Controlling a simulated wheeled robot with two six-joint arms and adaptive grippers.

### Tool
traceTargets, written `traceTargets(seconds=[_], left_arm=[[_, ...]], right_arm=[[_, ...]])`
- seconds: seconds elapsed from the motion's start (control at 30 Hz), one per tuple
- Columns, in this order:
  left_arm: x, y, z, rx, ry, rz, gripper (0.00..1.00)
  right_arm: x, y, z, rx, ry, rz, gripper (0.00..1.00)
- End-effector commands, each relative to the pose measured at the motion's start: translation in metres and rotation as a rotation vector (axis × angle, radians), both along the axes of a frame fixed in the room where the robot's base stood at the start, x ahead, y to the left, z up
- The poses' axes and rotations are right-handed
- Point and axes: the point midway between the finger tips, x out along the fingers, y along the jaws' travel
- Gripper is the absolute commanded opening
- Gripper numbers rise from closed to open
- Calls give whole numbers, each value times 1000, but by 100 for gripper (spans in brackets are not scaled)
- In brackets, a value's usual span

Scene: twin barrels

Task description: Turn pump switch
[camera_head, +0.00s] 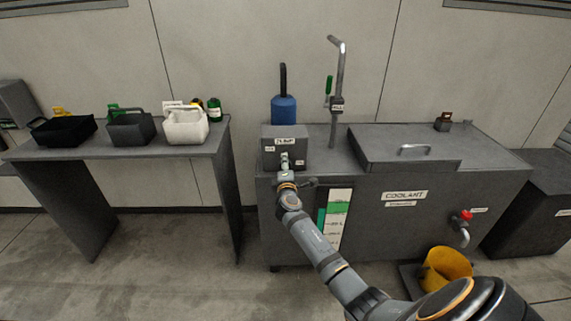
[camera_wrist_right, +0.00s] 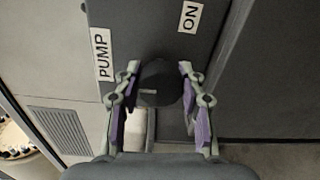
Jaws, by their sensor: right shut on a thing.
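The grey pump box (camera_head: 272,133) stands on the left end of the coolant tank's top, with a PUMP label on its front. In the right wrist view the dark round switch knob (camera_wrist_right: 158,83) shows on the box face, between the PUMP label (camera_wrist_right: 103,54) and the ON label (camera_wrist_right: 190,17). A short light mark shows on the knob. My right gripper (camera_wrist_right: 158,69) is shut on the knob, one finger on each side; it also shows in the head view (camera_head: 286,164), where it covers the knob. My left gripper is not in view.
The coolant tank (camera_head: 471,187) has a lid with a handle, a level gauge (camera_head: 334,218) and a red-handled tap (camera_head: 463,217). A side table (camera_head: 130,153) with carriers stands left.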

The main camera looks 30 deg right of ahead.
Motion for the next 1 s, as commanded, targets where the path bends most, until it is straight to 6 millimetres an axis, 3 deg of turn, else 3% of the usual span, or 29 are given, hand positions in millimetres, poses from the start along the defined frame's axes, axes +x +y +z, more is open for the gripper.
traceTargets(seconds=[0.67, 0.7, 0.83, 1.0], left_arm=[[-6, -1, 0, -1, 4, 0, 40], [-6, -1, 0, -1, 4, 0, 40], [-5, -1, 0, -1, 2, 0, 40], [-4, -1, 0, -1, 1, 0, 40]], right_arm=[[0, 0, -2, -47, 32, 0, 8], [0, 0, -2, -47, 32, 0, 44], [0, 0, -2, -46, 32, 0, 62], [0, 0, -1, -46, 30, 0, 64]])
